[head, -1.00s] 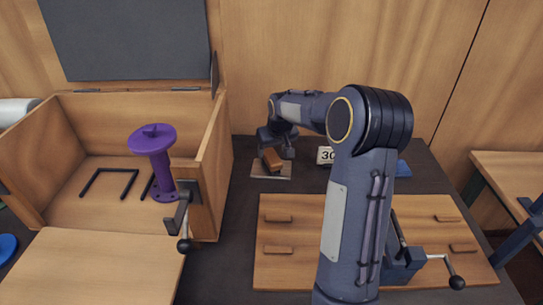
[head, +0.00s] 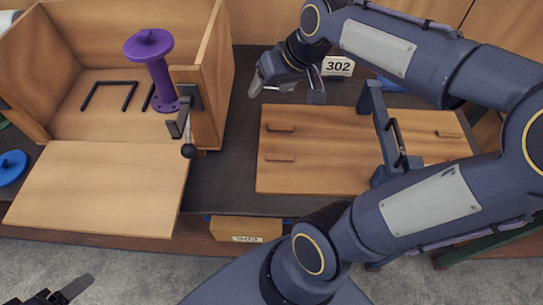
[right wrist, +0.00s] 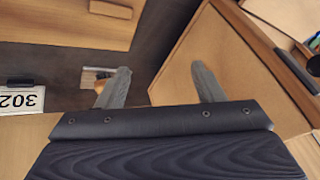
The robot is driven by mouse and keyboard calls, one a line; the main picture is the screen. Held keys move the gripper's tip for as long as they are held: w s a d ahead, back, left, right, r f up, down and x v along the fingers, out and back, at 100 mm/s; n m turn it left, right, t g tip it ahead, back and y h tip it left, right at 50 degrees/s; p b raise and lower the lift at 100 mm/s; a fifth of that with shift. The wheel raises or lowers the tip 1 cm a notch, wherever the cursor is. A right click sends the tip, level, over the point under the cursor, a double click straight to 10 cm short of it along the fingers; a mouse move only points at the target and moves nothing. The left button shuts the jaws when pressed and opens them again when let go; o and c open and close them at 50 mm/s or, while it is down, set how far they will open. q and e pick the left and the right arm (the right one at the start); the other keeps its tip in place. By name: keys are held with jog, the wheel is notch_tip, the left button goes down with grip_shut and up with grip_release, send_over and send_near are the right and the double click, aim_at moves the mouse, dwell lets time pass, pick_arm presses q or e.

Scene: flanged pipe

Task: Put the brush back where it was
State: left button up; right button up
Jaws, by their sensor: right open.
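In the right wrist view a small brown piece, which looks like part of the brush (right wrist: 103,75), lies by a pale plate (right wrist: 88,78) on the dark bench. A finger hides much of it. My right gripper (head: 286,92) is open above the bench near the 302 sign, its fingers apart and pointing down. In the right wrist view the gripper (right wrist: 160,72) has nothing between its fingertips. In the head view the brush cannot be made out behind that gripper. My left gripper (head: 58,294) shows only in part at the bottom left corner.
The white 302 sign (head: 338,66) stands behind the right gripper. An open wooden box (head: 208,95) with a purple flanged pipe (head: 158,75) stands left. A labelled drawer (head: 245,228) shows under the bench edge.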

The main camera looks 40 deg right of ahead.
jog(key=s+a+f+n+y, duration=0.1)
jog(key=s+a+f, duration=0.4)
jog(key=s+a, duration=0.5)
jog(key=shift+s+f+y, duration=0.15)
jog(key=shift+s+y, duration=0.35)
jog(key=shift+s, duration=0.75)
